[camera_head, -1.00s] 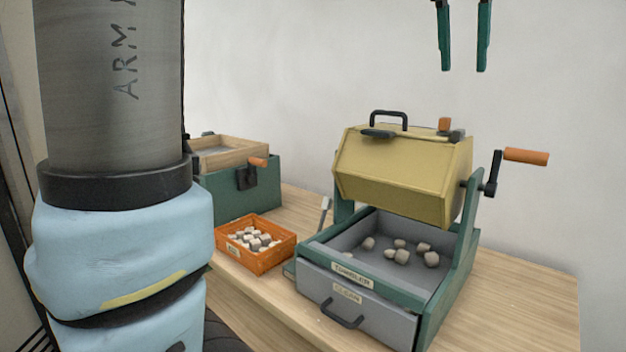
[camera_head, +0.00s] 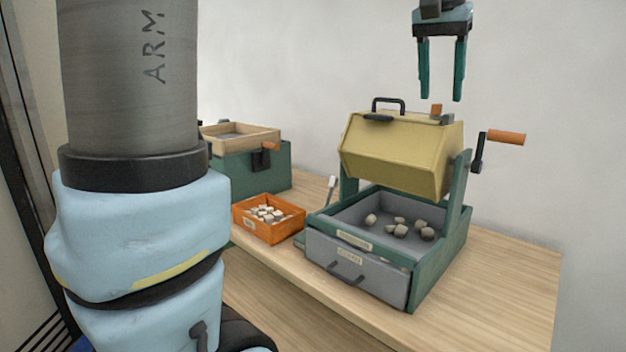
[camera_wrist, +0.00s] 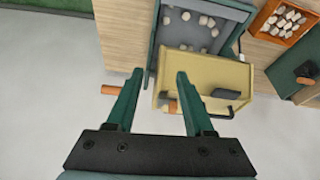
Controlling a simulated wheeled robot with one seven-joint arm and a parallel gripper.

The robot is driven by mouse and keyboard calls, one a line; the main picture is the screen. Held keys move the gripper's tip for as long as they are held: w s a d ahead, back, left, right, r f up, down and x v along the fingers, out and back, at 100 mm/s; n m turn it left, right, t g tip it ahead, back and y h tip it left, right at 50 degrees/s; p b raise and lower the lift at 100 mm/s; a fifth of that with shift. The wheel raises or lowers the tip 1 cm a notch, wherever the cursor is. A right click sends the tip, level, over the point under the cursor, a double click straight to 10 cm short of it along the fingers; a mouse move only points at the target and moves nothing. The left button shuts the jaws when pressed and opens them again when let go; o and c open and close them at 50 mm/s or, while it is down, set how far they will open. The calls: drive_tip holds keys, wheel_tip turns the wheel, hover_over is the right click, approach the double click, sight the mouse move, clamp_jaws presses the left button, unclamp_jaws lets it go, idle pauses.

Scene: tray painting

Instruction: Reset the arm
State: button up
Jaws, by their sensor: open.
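My gripper (camera_head: 440,98) hangs above the tumbler in the head view, its two green fingers apart and pointing down, with nothing between them. In the wrist view my gripper (camera_wrist: 158,76) is also open and empty. The yellow tumbler drum (camera_head: 400,155) sits below it in a green frame, with a black handle on top and an orange-handled crank (camera_head: 505,138) at its right. The drum also shows beyond the fingers in the wrist view (camera_wrist: 205,75). A grey drawer tray (camera_head: 360,275) under the drum holds several grey stones (camera_head: 400,230).
An orange crate (camera_head: 268,232) with several pale stones stands left of the tumbler. A green box with a wooden top frame (camera_head: 250,170) stands behind it. The wooden tabletop (camera_head: 510,285) is bare at the right and front.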

drive_tip(key=w+a+f+n+y, duration=0.1)
drive_tip(key=w+a+f+n, duration=0.25)
drive_tip(key=a+f, duration=1.1)
drive_tip(key=s+a+f+n, duration=0.1)
drive_tip(key=s+a+f, duration=0.3)
drive_tip(key=a+f, duration=0.2)
drive_tip(key=s+a+f+n+g+y, duration=0.1)
drive_tip(key=s+a+f+n, duration=0.1)
drive_tip(key=a+f, duration=0.5)
wheel_tip(320, 180, down, 4)
drive_tip(key=shift+s+a+r+g, duration=0.15)
drive_tip(key=shift+s+a+g, duration=0.15)
drive_tip(key=shift+s, duration=0.6)
